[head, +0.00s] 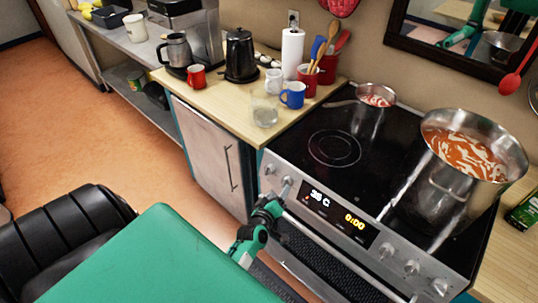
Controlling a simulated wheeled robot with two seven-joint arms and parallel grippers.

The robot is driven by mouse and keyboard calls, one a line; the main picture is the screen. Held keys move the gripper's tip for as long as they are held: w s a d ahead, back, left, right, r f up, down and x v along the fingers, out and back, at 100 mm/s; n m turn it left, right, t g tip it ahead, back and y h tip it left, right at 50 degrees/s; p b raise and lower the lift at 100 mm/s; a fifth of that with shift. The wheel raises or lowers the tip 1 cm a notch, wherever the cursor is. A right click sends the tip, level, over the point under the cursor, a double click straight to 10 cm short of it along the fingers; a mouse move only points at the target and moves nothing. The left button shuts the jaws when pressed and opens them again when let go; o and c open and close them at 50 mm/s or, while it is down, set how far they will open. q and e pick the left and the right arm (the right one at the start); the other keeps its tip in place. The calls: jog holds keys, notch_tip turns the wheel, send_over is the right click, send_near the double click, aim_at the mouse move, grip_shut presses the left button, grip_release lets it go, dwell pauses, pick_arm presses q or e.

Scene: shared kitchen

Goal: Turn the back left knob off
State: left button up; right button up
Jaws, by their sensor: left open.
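The stove (335,147) has a black glass top and a steel front panel. Two knobs sit at the left of the panel, an outer knob (268,169) and an inner knob (287,182). More knobs (412,267) are at the right end. No label shows which one is the back left knob. My left gripper (279,198) is open in front of the panel's left end, close to the inner left knob. I cannot tell whether it touches that knob. My right gripper is not directly in view.
A small pot (376,97) stands at the back left of the stove and a large pot (470,150) at the right. Mugs, a glass (264,110) and a kettle (240,57) crowd the left counter. The oven handle (330,243) runs below the panel.

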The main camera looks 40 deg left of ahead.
pick_arm(q)
jog(key=b+v, duration=0.1)
jog(key=v, duration=0.8)
jog(key=shift+b, duration=0.4)
jog(key=s+d+f+m+g+h, duration=0.1)
jog(key=s+d+f+m+g, duration=0.2)
jog(key=f, duration=0.7)
jog(key=s+d+f+m+g+h, duration=0.25)
jog(key=s+d+f, duration=0.2)
jog(key=f, duration=0.65)
jog(key=s+d+f+m+g+h, duration=0.1)
jog(key=s+d+f+m+g, duration=0.3)
jog(key=f, duration=0.6)
jog(key=s+a+f+m+g, duration=0.2)
jog(key=s+f, duration=0.5)
jog(key=s, duration=0.6)
jog(key=s+a+f+m+g, duration=0.3)
jog(key=s+f, duration=0.4)
jog(key=s, duration=0.6)
jog(key=shift+a+f+m+y, duration=0.2)
jog(key=shift+f+m+y, duration=0.15)
jog(key=shift+m+y, duration=0.15)
